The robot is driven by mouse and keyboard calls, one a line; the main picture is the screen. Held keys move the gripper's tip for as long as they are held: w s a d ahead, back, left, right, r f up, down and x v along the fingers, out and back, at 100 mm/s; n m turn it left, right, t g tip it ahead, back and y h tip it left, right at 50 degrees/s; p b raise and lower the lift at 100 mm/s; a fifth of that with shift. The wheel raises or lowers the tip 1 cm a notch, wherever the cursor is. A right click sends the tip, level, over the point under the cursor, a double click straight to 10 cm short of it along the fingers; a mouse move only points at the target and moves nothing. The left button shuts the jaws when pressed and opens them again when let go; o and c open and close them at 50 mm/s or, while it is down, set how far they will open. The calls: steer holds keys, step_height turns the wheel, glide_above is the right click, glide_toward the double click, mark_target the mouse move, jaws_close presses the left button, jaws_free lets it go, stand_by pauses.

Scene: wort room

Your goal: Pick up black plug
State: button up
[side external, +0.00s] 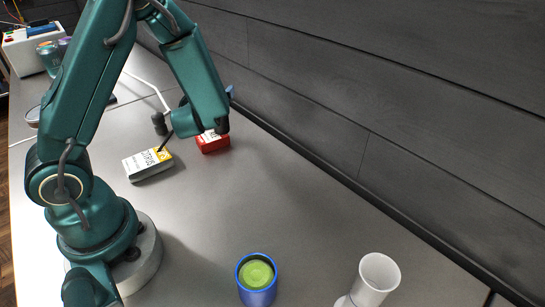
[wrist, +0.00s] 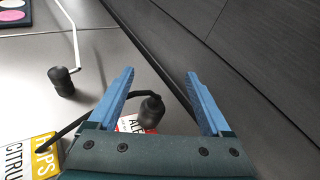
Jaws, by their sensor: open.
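My gripper (wrist: 160,75) is open, with its two blue fingers well apart. In the wrist view, a black rounded plug-like end on a black cord (wrist: 152,108) shows between the fingers, nearer their base, with nothing visibly clamped on it. A second black piece (wrist: 61,80), squat and joined to a white cable, stands on the table left of the fingers. It also shows in the side view (side external: 158,123), left of my gripper. Both pieces could be called a black plug. In the side view my arm hides most of the fingers.
A white and yellow citrus hops box (side external: 148,164) lies left of my gripper, and a red box (side external: 213,142) beneath it. A blue cup with a green top (side external: 256,280) and a white cup (side external: 375,280) stand at the front. The dark wall (side external: 400,110) borders the table's right side.

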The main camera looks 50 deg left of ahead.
mark_target(221, 121)
steer(key=f+m, duration=0.1)
steer(key=f, duration=0.3)
steer(key=d+f+m+h, duration=0.1)
steer(key=f, duration=0.1)
steer(key=shift+m, duration=0.3)
steer(key=shift+x, duration=2.5)
steer(key=shift+s, duration=0.1)
jaws_close()
